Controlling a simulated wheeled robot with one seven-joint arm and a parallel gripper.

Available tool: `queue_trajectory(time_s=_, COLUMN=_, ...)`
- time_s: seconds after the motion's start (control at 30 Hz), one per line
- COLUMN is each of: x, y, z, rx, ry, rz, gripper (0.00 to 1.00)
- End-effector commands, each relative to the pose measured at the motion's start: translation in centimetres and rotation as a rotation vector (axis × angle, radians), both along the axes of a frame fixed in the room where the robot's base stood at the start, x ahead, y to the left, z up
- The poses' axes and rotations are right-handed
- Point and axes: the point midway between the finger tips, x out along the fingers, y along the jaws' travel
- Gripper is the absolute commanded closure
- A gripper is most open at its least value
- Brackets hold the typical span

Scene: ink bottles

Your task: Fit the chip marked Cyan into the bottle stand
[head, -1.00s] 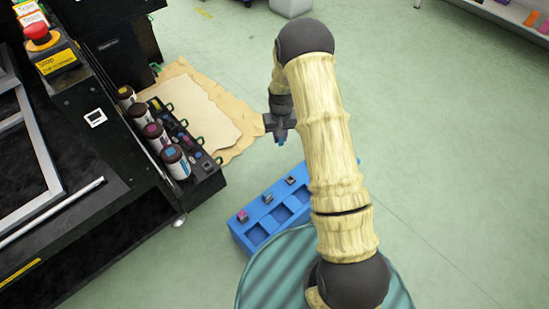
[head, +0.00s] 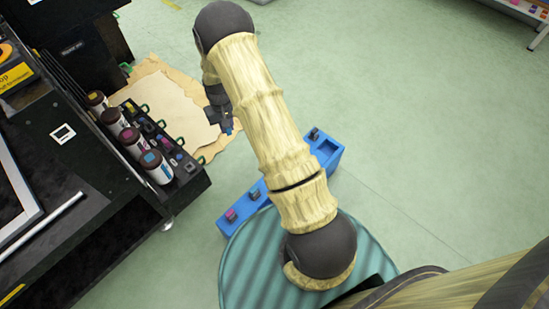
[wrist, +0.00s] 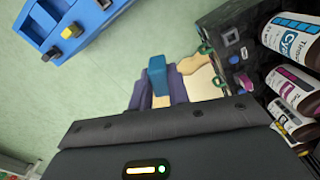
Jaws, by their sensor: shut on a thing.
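My gripper (head: 224,118) is shut on a blue chip (wrist: 157,75), which sticks out beyond the fingertips in the wrist view. The mark on the chip cannot be read. The black bottle stand (head: 190,182) is to the left of and below my gripper in the head view, with a gap of floor between them. It shows at the right in the wrist view (wrist: 230,90). A bottle labelled Cyan (wrist: 288,38) stands in it; in the head view it is the nearest bottle (head: 158,168). Small sockets and chips line the stand's edge beside the bottles.
A blue tray (head: 333,158) with other chips, one pink (head: 230,214), lies partly behind my arm. A black machine (head: 90,215) fills the left. Tan sheets (head: 185,105) lie beyond the stand. Open green floor is at the right.

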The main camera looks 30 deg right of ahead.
Motion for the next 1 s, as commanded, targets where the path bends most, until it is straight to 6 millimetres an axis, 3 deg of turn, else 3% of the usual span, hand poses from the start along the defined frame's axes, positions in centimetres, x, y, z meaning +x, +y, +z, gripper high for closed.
queue_trajectory(time_s=0.17, x=-0.4, y=-1.0, z=-1.3, rx=-0.005, ry=0.001, rz=0.013, gripper=1.0)
queue_trajectory(time_s=0.27, x=-1.3, y=-2.6, z=-3.3, rx=-0.01, ry=0.005, rz=0.039, gripper=1.0)
queue_trajectory(time_s=0.5, x=-4.8, y=-8.0, z=-9.6, rx=-0.02, ry=0.011, rz=0.152, gripper=1.0)
queue_trajectory(time_s=0.73, x=-8.7, y=-12.0, z=-15.1, rx=-0.01, ry=0.008, rz=0.276, gripper=1.0)
queue_trajectory(time_s=0.83, x=-9.9, y=-12.9, z=-16.4, rx=-0.004, ry=0.004, rz=0.319, gripper=1.0)
queue_trajectory(time_s=1.0, x=-10.8, y=-13.5, z=-16.9, rx=0.0, ry=0.0, rz=0.351, gripper=1.0)
